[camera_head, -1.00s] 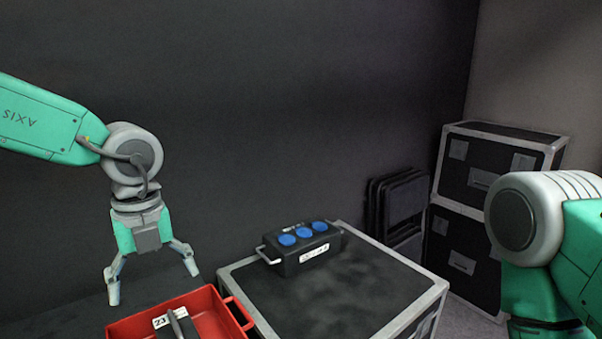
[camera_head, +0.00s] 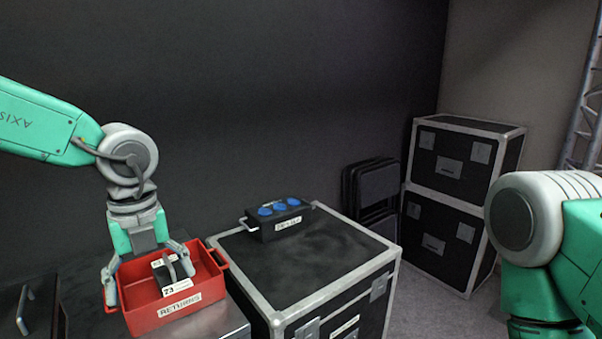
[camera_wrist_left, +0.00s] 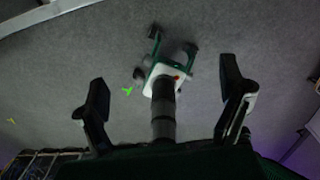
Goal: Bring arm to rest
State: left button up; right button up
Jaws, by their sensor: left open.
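My left arm comes in from the left in the head view, bent at the elbow with its forearm hanging down. My left gripper (camera_head: 148,278) has its fingers spread and overlaps the red bin in the picture. In the left wrist view the two fingers (camera_wrist_left: 163,85) stand wide apart with nothing held between them, and grey floor shows beyond. My right arm shows only as a white joint and green links at the right edge. Its gripper is out of view.
A red bin (camera_head: 178,312) labelled RETURNS holds a dark item with a 23 tag. A black box with blue sockets (camera_head: 277,220) sits on a flight case (camera_head: 305,262). Stacked cases (camera_head: 447,205), folded chairs (camera_head: 372,190) and a truss (camera_head: 585,110) stand behind.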

pick_arm(q)
jog(key=s+a+f+m+t+y+b, duration=0.1)
jog(key=s+a+f+m+y+b, duration=0.15)
jog(key=f+m, duration=0.55)
jog(key=s+a+f+m+t+y+b, duration=0.1)
jog(key=a+f+m+t, duration=0.15)
jog(key=f+m, duration=0.6)
jog(key=s+a+f+m+y+b, duration=0.15)
jog(key=a+f+m, duration=0.35)
jog(key=f, duration=0.6)
jog(key=s+d+f+m+g+h+b, duration=0.1)
jog(key=s+d+f+m+h+b, duration=0.1)
jog(key=s+f+m, duration=0.5)
jog(key=s+d+f+m+g+h+b, duration=0.1)
jog(key=s+d+f+m+h+b, duration=0.2)
jog(key=s+f+m, duration=0.5)
jog(key=s+m, duration=0.6)
jog(key=m, duration=0.1)
jog(key=shift+s+d+f+g, duration=0.15)
jog(key=shift+d+g, duration=0.15)
jog(key=shift+g, duration=0.05)
